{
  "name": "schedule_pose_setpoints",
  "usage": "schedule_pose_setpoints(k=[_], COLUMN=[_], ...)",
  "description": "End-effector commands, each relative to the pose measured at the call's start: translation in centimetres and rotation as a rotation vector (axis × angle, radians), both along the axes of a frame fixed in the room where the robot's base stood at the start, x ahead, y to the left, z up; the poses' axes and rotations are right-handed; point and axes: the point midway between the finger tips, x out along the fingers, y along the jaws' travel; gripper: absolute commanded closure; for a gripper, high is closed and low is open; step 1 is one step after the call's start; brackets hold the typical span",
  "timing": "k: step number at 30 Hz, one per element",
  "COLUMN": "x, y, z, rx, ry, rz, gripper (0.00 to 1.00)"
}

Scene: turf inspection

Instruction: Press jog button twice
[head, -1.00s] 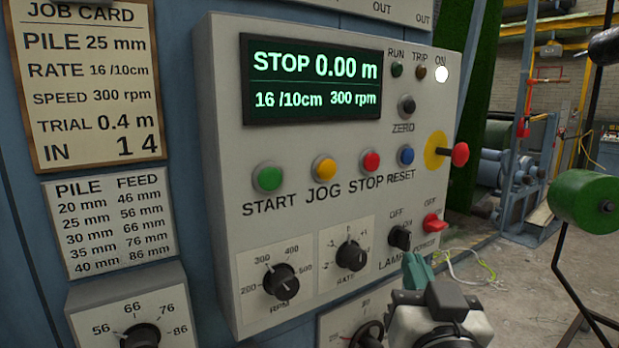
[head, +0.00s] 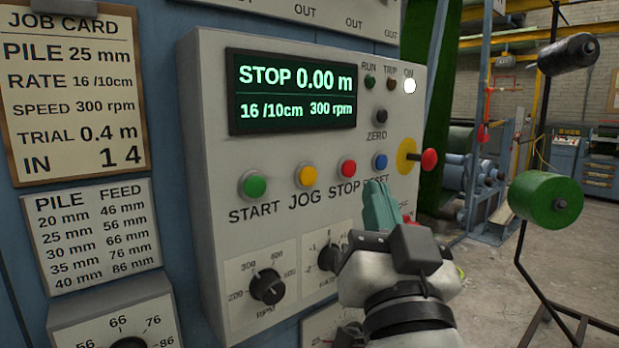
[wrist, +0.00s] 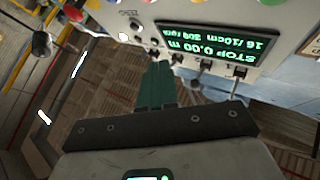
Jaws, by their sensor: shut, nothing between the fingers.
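The yellow jog button (head: 305,175) sits on the grey control panel (head: 215,130), between the green start button (head: 254,186) and the red stop button (head: 347,169), above the label JOG. My gripper (head: 376,186) has teal fingers closed together with nothing between them. In the head view the fingertips appear just below the blue reset button (head: 380,162), to the right of the jog button and apart from it. In the wrist view the closed fingers (wrist: 157,68) point towards the panel. The display (head: 295,90) reads STOP 0.00 m, 16 /10cm, 300 rpm.
A red knob on a yellow plate (head: 429,159) sticks out at the panel's right side. RPM (head: 268,287) and rate dials sit below the buttons. A job card (head: 75,90) hangs at left. A green roll (head: 547,199) stands on a frame at right.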

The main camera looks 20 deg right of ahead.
Motion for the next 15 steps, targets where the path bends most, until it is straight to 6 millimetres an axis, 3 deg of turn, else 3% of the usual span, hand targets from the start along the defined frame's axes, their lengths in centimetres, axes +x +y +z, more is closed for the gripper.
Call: schedule_pose_setpoints(k=[15], x=[6.0], y=[1.9], z=[-0.3], rx=[0.001], ry=[0.001], rz=[0.001], gripper=[1.0])
